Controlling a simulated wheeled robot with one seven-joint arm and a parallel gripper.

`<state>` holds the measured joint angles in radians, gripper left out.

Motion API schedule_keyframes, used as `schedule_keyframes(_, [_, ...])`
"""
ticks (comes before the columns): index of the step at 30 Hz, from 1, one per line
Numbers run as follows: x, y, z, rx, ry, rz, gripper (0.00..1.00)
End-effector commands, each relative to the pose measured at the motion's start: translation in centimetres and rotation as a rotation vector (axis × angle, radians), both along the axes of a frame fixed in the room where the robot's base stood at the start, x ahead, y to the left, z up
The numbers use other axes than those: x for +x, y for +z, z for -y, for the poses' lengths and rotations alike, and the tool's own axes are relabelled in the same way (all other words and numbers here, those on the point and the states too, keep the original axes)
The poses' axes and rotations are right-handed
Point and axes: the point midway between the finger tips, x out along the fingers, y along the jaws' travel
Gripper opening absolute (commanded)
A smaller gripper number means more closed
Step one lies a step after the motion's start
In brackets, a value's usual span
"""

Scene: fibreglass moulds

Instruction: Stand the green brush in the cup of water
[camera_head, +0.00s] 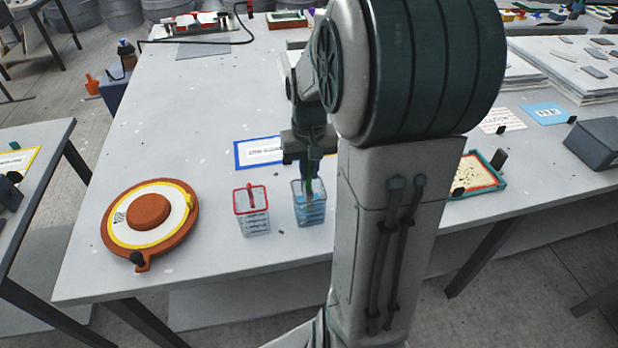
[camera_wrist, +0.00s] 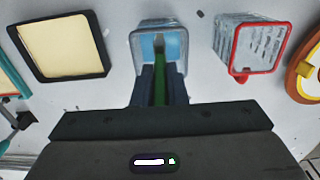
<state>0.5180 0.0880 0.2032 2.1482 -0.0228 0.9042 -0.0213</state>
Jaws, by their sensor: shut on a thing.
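My gripper (camera_wrist: 160,88) is shut on the green brush (camera_wrist: 159,92), which points down between the fingers in the wrist view. The same cup shows in the wrist view (camera_wrist: 147,29), just ahead of the fingertips. A similar clear cup with a red rim (camera_head: 252,212) stands to its left in the head view.
A round orange mould (camera_head: 185,233) with a white and yellow ring lies at the table's left. A blue-edged card (camera_head: 262,151) lies behind the cups. A green tray (camera_head: 498,186) lies to the right, partly behind my arm. The table between mould and red-rimmed cup is clear.

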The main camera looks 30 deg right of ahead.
Motion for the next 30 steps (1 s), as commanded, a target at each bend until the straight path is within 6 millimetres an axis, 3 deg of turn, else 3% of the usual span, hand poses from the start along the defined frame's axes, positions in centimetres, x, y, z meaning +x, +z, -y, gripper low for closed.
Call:
schedule_keyframes(6, [-0.1, -3.0, 0.0, 0.001, 0.001, -0.004, 0.00])
schedule_keyframes(18, [0.0, -3.5, 0.0, 0.000, 0.001, -0.001, 0.00])
schedule_keyframes(19, [0.0, -3.4, 0.0, 0.000, 0.000, -0.001, 0.18])
schedule_keyframes(21, [0.0, -3.4, 0.0, 0.000, 0.000, -0.001, 0.34])
schedule_keyframes(30, [0.0, -3.2, 0.0, 0.000, 0.000, -0.001, 0.34])
